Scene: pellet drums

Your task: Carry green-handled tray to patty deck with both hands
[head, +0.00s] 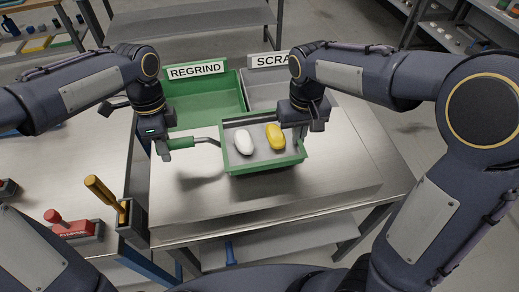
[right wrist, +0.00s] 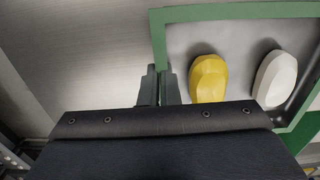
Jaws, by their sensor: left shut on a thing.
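The green-rimmed tray (head: 265,167) is over the steel table in the head view, with a white piece (head: 243,140) and a yellow piece (head: 275,137) in it. My right gripper (head: 301,128) is at the tray's right side. In the right wrist view its fingers (right wrist: 159,86) are close together at the tray's green rim (right wrist: 157,40); whether they grip is unclear. The right handle is hidden. Nothing in view is labelled patty deck.
A green bin (head: 215,107) marked REGRIND and a grey bin (head: 262,88) marked SCRAP stand behind the tray. The steel table (head: 310,190) is bare in front and to the right. A yellow-handled tool (head: 103,190) and a red-knobbed block (head: 72,229) are at the left.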

